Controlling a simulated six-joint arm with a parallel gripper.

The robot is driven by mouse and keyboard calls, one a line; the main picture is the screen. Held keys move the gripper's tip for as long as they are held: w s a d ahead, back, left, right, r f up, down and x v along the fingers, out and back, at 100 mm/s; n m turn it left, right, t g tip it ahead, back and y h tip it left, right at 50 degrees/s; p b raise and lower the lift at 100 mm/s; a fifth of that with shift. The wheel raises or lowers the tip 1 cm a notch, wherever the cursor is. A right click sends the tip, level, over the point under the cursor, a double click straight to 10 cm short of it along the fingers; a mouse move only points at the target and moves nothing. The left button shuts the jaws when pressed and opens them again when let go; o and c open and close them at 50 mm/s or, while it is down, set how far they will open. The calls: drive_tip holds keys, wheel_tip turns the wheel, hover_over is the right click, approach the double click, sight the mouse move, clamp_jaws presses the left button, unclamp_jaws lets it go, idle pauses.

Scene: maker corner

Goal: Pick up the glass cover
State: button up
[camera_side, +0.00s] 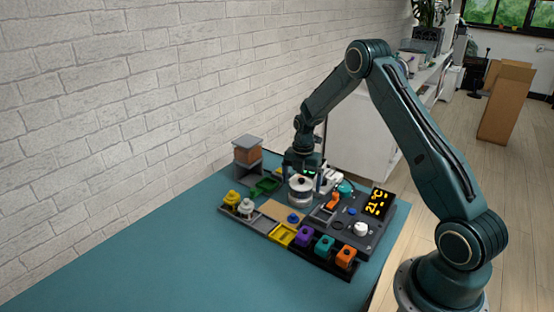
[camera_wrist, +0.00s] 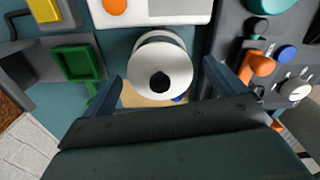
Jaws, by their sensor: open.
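A round whitish piece with a dark knob on top, seemingly the glass cover (camera_wrist: 162,62), stands between my fingers in the wrist view. In the side view the cover (camera_side: 300,191) is under my gripper, on the bench near the middle of the equipment. My gripper (camera_side: 304,176) points down over it. In the wrist view my gripper (camera_wrist: 163,76) is open, with one finger on each side of the cover and visible gaps to both. Part of the cover's lower body is hidden beneath its top.
A dark control panel with a lit display (camera_side: 377,204) and white knob (camera_side: 361,229) stands close to the right. A green tray (camera_wrist: 76,62) lies left. Coloured blocks in a rack (camera_side: 304,236) line the front. The teal table (camera_side: 190,270) is clear at front left.

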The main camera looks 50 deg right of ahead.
sight(302, 178)
drive_tip(key=shift+f, duration=1.1)
drive_tip(key=c, duration=1.1)
drive_tip(key=shift+r, duration=0.1)
drive_tip(key=shift+c, duration=0.2)
wheel_tip(302, 178, up, 20)
drive_tip(key=shift+f, duration=0.25)
wheel_tip(302, 178, down, 13)
drive_tip(key=shift+r, duration=0.15)
